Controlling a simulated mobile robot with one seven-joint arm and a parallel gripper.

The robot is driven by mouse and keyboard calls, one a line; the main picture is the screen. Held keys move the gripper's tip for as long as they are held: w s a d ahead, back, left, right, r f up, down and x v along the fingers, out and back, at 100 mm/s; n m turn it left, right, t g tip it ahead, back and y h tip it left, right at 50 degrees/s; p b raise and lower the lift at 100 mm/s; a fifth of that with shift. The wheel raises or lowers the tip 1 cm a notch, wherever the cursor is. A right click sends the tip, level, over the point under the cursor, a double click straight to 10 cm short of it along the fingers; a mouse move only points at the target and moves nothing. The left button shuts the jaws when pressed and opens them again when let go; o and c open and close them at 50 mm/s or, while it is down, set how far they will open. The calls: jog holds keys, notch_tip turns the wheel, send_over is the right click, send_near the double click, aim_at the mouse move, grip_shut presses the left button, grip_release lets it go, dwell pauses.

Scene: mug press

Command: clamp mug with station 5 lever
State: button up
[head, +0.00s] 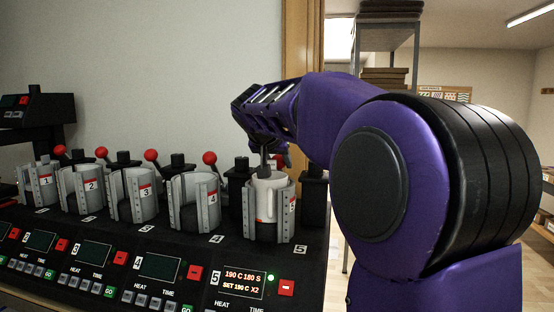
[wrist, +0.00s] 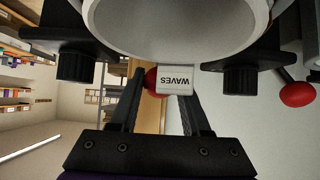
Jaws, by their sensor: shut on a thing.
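The white mug (head: 265,207) stands upright inside the grey clamp (head: 284,215) of station 5 in the head view. My gripper (head: 264,160) reaches down to the mug from above. The red knob of the station 5 lever (head: 283,161) shows partly behind the gripper, and as a red ball (wrist: 151,82) beyond the handle in the wrist view.
Stations 1 to 4 stand in a row to the left, with empty-looking clamps and raised red knobs, such as station 4's (head: 209,157). Station 5's display (head: 243,281) is lit, with a green light. A shelf rack (head: 388,45) stands behind my arm.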

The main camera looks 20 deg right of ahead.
jog(key=shift+w+d+r+p, duration=0.25)
jog(key=shift+w+r+p, duration=0.2)
jog(key=shift+p, duration=0.05)
jog(key=shift+w+d+r+p, duration=0.35)
jog(key=shift+w+d+p, duration=0.2)
jog(key=shift+w, duration=0.15)
jog(key=shift+w+d+r+p, duration=0.2)
jog(key=shift+w+r+p, duration=0.05)
jog(key=shift+w+p, duration=0.1)
jog(key=shift+w+d+r, duration=0.2)
jog(key=shift+w+d, duration=0.5)
jog(key=shift+w, duration=0.3)
jog(key=shift+w+d, duration=0.45)
jog(key=shift+w, duration=0.25)
jog(key=shift+w+d, duration=0.45)
jog(key=shift+w, duration=0.2)
